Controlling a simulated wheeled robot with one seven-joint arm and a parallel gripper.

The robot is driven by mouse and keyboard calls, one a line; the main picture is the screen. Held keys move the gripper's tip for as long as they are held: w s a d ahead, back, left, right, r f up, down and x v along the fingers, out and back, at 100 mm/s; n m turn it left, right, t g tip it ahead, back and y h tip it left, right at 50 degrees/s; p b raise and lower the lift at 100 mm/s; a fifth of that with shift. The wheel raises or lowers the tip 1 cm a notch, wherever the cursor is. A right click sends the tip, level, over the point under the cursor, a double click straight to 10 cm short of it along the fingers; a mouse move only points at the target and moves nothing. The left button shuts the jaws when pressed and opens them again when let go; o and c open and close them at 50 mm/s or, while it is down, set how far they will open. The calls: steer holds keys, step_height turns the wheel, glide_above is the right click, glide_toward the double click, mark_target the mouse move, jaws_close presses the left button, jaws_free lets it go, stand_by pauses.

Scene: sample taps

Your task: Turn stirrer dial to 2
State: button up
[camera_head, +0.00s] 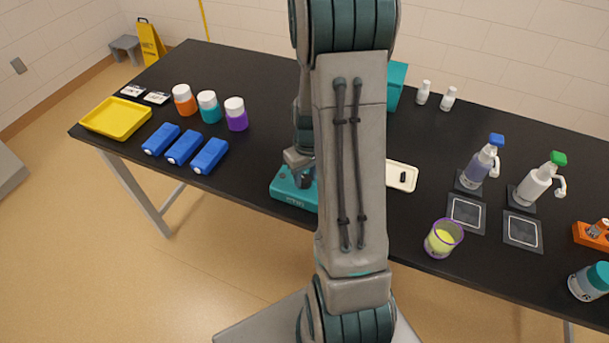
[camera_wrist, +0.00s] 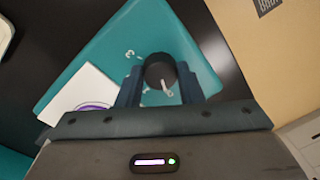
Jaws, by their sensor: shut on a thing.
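The teal stirrer (camera_head: 283,190) stands at the near edge of the black table, partly hidden behind my arm. In the wrist view, the stirrer (camera_wrist: 195,45) fills the middle, with its round black dial (camera_wrist: 158,68) between my fingers. The dial has a white pointer line aimed toward the bottom of that view, slightly right. My gripper (camera_wrist: 160,88) is shut on the dial, one finger on each side. In the head view, my gripper (camera_head: 304,178) is at the stirrer, mostly hidden by my arm.
A white plate (camera_wrist: 85,88) with a purple-rimmed thing lies on the stirrer. Blue boxes (camera_head: 184,147), lidded jars (camera_head: 208,107) and a yellow tray (camera_head: 117,118) are left. A white tray (camera_head: 401,176), a purple-rimmed cup (camera_head: 443,239) and spray bottles (camera_head: 482,163) are right.

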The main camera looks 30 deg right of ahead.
steer(key=shift+a, duration=0.1)
steer(key=m+b, duration=0.2)
steer(key=m, duration=0.6)
steer(key=shift+m+b, duration=0.3)
steer(key=shift+b, duration=0.1)
steer(key=m, duration=0.4)
steer(key=shift+r+t+p, duration=0.1)
steer(key=shift+t+p, duration=0.2)
steer(key=shift+p, duration=0.05)
steer(key=shift+s+m+h+p, duration=0.1)
steer(key=shift+m+h+p, duration=0.5)
steer(key=shift+m, duration=1.9)
steer(key=shift+y+p, duration=0.3)
steer(key=o, duration=1)
steer(key=shift+c, duration=0.2)
